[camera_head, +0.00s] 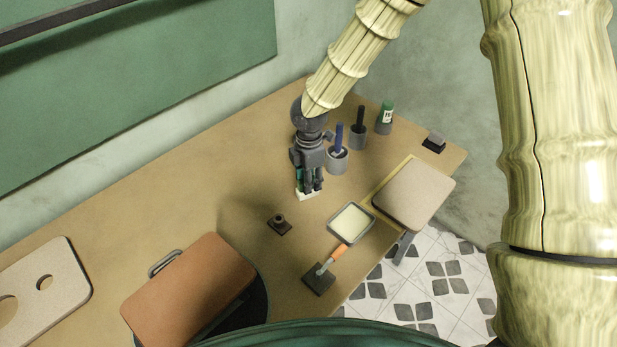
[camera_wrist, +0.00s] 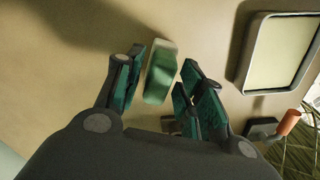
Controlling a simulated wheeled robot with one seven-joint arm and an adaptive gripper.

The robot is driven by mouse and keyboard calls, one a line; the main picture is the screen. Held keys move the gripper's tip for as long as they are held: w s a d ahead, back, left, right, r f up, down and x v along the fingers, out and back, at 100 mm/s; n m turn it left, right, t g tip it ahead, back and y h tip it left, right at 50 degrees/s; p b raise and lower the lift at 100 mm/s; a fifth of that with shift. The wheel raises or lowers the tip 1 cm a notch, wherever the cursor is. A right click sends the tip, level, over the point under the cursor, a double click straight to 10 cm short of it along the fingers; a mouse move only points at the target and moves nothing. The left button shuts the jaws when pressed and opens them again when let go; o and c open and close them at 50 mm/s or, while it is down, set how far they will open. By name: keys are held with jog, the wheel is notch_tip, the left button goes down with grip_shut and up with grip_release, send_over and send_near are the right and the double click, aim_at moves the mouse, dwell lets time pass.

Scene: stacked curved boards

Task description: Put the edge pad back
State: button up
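A small block, green with a whitish end (camera_wrist: 160,72), lies between my fingers in the wrist view; I take it as the edge pad, though no label shows. In the head view its whitish base (camera_head: 307,195) is at the table surface below my gripper (camera_head: 310,186), and the fingers hide most of it. My gripper (camera_wrist: 162,78) points down with its fingers apart on either side of the block. Narrow gaps seem to show beside it, so I see no clear grip.
On the table (camera_head: 215,205) are a pale tray (camera_head: 351,223), an orange-handled tool (camera_head: 331,262) and a small dark knobbed block (camera_head: 279,223). Cups with markers (camera_head: 338,160) stand close behind my gripper. Boards (camera_head: 415,193) lie at right, a brown board (camera_head: 190,290) in front.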

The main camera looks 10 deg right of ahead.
jog(key=shift+r, duration=0.1)
notch_tip(320, 180, up, 12)
jog(key=b, duration=0.2)
dwell(0.7)
jog(key=shift+r, duration=0.15)
